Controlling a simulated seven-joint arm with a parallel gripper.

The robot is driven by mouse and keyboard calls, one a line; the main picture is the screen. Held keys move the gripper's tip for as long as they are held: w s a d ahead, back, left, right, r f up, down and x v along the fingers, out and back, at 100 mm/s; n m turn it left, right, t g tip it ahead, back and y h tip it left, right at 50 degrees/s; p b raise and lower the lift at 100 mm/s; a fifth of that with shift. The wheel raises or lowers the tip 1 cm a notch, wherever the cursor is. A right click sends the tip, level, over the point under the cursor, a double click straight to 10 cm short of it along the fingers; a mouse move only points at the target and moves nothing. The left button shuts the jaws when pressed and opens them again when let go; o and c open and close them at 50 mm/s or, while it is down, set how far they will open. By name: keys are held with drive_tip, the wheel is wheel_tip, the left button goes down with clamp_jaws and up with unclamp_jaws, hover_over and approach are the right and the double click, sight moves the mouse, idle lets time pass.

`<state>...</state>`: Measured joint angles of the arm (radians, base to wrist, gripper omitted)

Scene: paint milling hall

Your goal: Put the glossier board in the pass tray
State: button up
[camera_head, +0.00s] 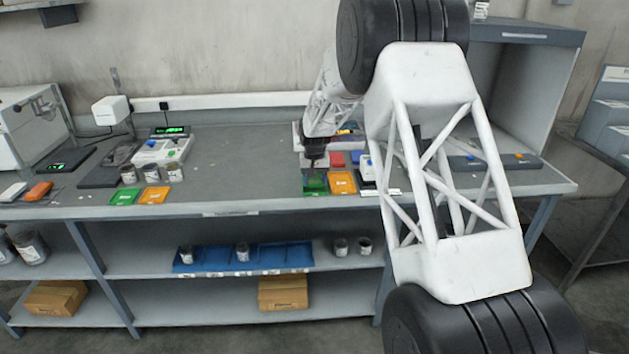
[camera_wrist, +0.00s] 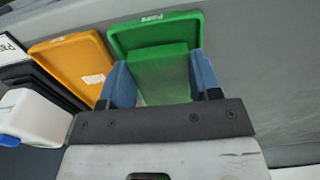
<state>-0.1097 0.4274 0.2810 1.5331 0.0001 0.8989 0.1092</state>
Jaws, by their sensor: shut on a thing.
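My gripper (camera_head: 315,172) is above the front of the bench. In the wrist view its blue fingers (camera_wrist: 162,82) are shut on a green board (camera_wrist: 158,68). The board is over a green tray (camera_wrist: 191,22) with a raised rim; I cannot tell whether it touches the tray floor. In the head view the green tray (camera_head: 321,190) is under my gripper, which hides most of the board. An orange tray (camera_wrist: 72,60) stands just left of the green one in the wrist view, and to its right in the head view (camera_head: 342,183).
Another green plate (camera_head: 124,197) and orange plate (camera_head: 154,195) lie further left, in front of several small cans (camera_head: 151,172). A red item (camera_head: 337,160) is behind the orange tray. A white item with a blue end (camera_wrist: 32,116) is near my gripper. The middle bench is clear.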

sight(315, 181)
drive_tip(key=shift+f, duration=0.7)
idle(0.3)
drive_tip(key=o, duration=1)
wheel_tip(315, 181, up, 13)
drive_tip(key=shift+r, duration=0.1)
idle(0.7)
